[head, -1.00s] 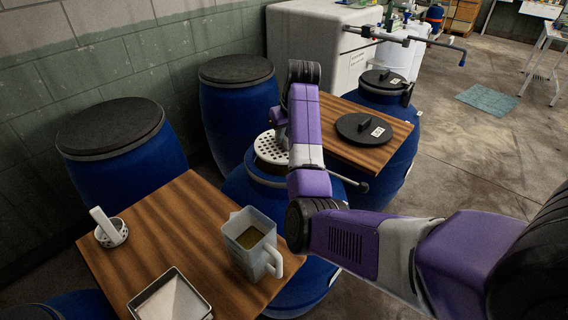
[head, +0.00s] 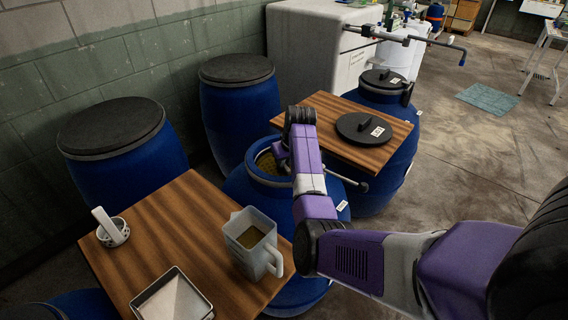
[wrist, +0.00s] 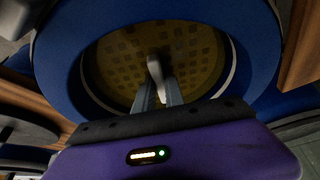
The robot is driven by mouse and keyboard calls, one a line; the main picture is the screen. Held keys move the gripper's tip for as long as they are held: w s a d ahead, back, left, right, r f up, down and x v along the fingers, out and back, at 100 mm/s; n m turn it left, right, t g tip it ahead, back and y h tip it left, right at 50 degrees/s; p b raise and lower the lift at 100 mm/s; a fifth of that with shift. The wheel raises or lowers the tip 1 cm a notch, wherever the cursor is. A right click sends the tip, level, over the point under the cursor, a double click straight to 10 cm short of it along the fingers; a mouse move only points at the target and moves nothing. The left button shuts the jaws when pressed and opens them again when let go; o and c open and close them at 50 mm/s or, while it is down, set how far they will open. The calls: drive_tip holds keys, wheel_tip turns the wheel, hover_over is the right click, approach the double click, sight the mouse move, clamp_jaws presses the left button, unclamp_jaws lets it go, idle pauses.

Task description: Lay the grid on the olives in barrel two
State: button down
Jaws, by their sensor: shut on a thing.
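The open blue barrel (head: 244,192) stands in the middle of the head view, behind the wooden board, with yellow-brown contents (head: 266,161) in its mouth. In the wrist view, its blue rim (wrist: 58,62) surrounds a round yellow-brown surface with regular rows of darker squares, which looks like the grid (wrist: 120,62) inside the mouth, tinted by the brine. My gripper (wrist: 160,88) is shut on the grid's pale upright handle (wrist: 155,68), over the barrel's centre. Single olives cannot be made out. My arm hides part of the mouth in the head view.
A wooden board (head: 150,235) in front holds a jug (head: 252,243), a square white tray (head: 170,296) and a small perforated cup (head: 113,232). Another board (head: 345,146) at right carries a black lid (head: 363,128). Closed blue barrels (head: 122,145) (head: 240,100) stand along the wall.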

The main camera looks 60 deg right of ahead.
drive_tip(key=c, duration=1.4)
unclamp_jaws()
drive_tip(key=shift+f, duration=0.1)
drive_tip(key=v, duration=1.2)
drive_tip(key=shift+r, duration=0.2)
